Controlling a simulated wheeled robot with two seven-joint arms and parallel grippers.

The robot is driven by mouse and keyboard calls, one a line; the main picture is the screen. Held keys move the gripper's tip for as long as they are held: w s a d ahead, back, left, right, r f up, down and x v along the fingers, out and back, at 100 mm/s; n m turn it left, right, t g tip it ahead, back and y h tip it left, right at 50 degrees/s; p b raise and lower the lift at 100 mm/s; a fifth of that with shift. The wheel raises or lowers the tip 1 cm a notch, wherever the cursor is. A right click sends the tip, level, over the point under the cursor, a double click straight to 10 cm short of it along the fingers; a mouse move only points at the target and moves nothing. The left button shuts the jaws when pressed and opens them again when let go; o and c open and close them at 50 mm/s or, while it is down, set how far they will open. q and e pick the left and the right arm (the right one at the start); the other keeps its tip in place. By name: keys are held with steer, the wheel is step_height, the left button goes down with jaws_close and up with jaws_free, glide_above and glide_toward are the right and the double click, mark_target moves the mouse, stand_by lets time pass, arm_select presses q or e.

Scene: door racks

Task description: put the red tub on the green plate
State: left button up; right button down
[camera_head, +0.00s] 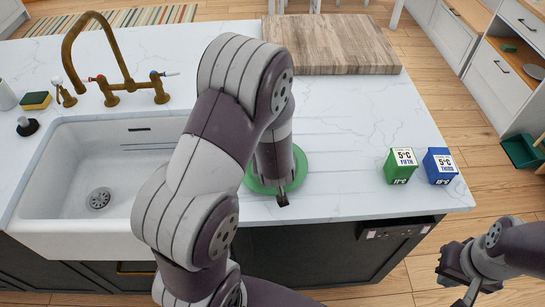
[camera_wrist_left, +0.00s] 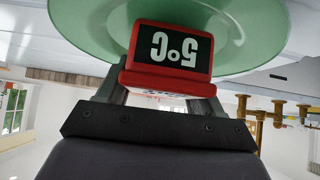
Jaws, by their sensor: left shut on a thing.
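The red tub (camera_wrist_left: 166,82) is between the fingers of my left gripper (camera_wrist_left: 160,95) in the left wrist view, with a dark "5°C" label that appears upside down. The green plate (camera_wrist_left: 85,28) lies just beyond the tub; I cannot tell whether they touch. In the head view the green plate (camera_head: 252,182) is on the white counter, partly covered by my left arm. My left gripper (camera_head: 282,198) is over the plate there, and the tub is hidden. My right gripper (camera_head: 458,275) is off the counter at the lower right, its jaw opening unclear.
A green tub (camera_head: 400,166) and a blue tub (camera_head: 440,166) stand on the counter to the right. A wooden board (camera_head: 330,45) lies at the back. A white sink (camera_head: 65,165) with a brass tap (camera_head: 112,98) is at the left. Counter between plate and green tub is clear.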

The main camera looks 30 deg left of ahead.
arm_select(q)
steer(key=shift+s+f, duration=0.1)
steer(key=shift+f, duration=0.1)
steer(key=o, duration=1.4)
steer(key=shift+f, duration=0.1)
